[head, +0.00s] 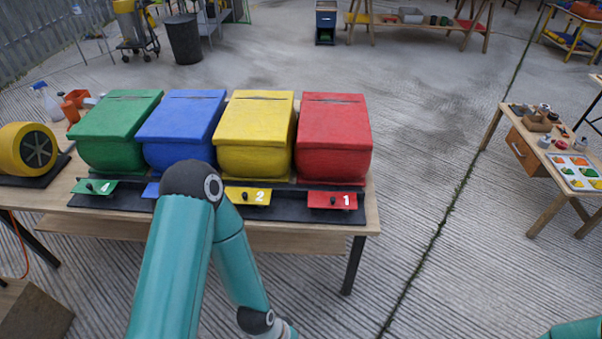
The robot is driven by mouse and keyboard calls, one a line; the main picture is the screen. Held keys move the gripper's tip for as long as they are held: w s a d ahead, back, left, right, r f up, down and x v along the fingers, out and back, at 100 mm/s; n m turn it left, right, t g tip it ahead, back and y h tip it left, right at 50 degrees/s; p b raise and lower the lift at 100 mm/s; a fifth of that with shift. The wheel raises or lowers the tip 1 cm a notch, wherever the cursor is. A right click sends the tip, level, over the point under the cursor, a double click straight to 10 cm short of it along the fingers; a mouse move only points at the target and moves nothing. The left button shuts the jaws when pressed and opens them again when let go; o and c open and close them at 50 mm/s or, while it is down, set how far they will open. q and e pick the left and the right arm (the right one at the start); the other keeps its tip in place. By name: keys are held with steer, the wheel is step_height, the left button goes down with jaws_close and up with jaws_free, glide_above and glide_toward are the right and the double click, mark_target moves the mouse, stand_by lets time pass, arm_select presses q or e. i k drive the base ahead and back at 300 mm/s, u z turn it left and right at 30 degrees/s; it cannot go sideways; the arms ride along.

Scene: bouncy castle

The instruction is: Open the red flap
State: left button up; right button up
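The red flap (320,200) is a small red plate with a black knob and a white number 1. It lies at the front edge of a black base, below the red box (334,136), and looks flat and shut. My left arm, in teal, rises from the bottom and bends in front of the blue box (181,118). Its forearm runs back down out of the picture, left of the red flap and apart from it. The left gripper is out of view. Only a bit of my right arm shows at the bottom right corner, with its gripper out of view.
Green (115,130) and yellow (254,135) boxes share the wooden table (371,205) with the red one. A green flap (95,187) and yellow flap (247,196) lie in front. A yellow blower (27,149) stands left.

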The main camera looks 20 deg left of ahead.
mark_target(340, 201)
steer(key=u, duration=0.2)
steer(key=i, duration=0.65)
steer(key=u, duration=0.35)
steer(key=k, duration=0.85)
steer(key=u, duration=0.15)
steer(key=i, duration=0.75)
